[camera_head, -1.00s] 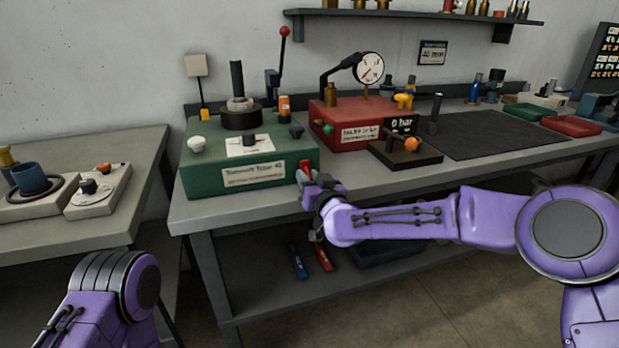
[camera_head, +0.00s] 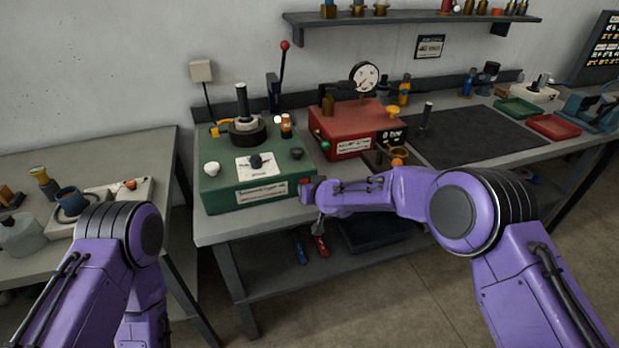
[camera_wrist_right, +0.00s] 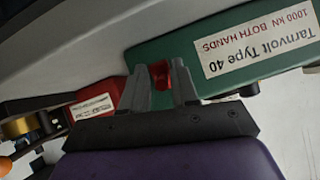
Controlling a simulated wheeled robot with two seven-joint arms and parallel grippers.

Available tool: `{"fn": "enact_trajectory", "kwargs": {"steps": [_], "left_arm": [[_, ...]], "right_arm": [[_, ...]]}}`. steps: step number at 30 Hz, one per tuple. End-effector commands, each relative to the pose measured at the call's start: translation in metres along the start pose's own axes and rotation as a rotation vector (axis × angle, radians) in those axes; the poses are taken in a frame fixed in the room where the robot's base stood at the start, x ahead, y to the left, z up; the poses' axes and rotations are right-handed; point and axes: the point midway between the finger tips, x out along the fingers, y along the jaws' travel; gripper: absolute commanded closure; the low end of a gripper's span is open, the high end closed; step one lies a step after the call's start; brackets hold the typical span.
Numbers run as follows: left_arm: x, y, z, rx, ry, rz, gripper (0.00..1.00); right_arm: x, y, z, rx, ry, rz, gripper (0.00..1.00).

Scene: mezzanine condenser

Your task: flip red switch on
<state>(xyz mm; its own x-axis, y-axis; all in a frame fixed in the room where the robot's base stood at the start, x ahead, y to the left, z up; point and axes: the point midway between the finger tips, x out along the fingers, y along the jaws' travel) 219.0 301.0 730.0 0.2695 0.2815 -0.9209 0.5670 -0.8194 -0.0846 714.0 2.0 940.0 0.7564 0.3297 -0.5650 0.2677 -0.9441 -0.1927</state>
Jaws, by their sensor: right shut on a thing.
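The green box (camera_head: 255,182) stands on the workbench with a white label on its front. In the right wrist view its label (camera_wrist_right: 256,42) reads "Tarnvolt Type 40". A small red switch (camera_wrist_right: 162,73) sits at the green box's edge, between the two fingers of my right gripper (camera_wrist_right: 163,84), which is shut on it. In the head view my right gripper (camera_head: 311,190) is at the box's front right corner, and the switch is mostly hidden there. Whether the switch is on or off cannot be told. My left arm shows at lower left; its gripper is out of sight.
A red box (camera_head: 350,132) with a round gauge (camera_head: 364,76) stands right of the green box. A dark mat (camera_head: 465,135) and red tray (camera_head: 553,127) lie farther right. A red-knobbed lever (camera_head: 284,62) rises behind. A side table is at left.

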Motion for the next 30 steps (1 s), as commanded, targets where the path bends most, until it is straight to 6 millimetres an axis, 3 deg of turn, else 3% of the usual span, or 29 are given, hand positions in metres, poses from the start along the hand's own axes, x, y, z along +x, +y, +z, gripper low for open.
{"fn": "enact_trajectory", "kwargs": {"steps": [4, 17, 18, 19, 30], "left_arm": [[-0.0121, -0.0011, -0.0050, 0.000, 0.000, 0.000, 0.39], [-0.0128, -0.0012, -0.0053, 0.000, 0.000, 0.000, 0.39], [-0.0128, -0.0012, -0.0053, 0.000, 0.000, 0.000, 0.39], [-0.0128, -0.0011, -0.0053, 0.000, 0.000, 0.000, 0.39], [-0.0102, -0.0009, -0.0042, 0.000, 0.000, 0.000, 0.39]], "right_arm": [[-0.0014, -0.0034, -0.0023, 0.003, -0.031, 0.002, 1.00], [0.0001, -0.0031, -0.0002, 0.004, -0.043, 0.003, 1.00], [0.0000, -0.0031, -0.0002, 0.004, -0.043, 0.003, 0.68], [0.0000, -0.0030, -0.0003, 0.004, -0.043, 0.003, 0.62], [-0.0078, 0.0012, -0.0022, 0.005, -0.040, 0.009, 0.62]]}}
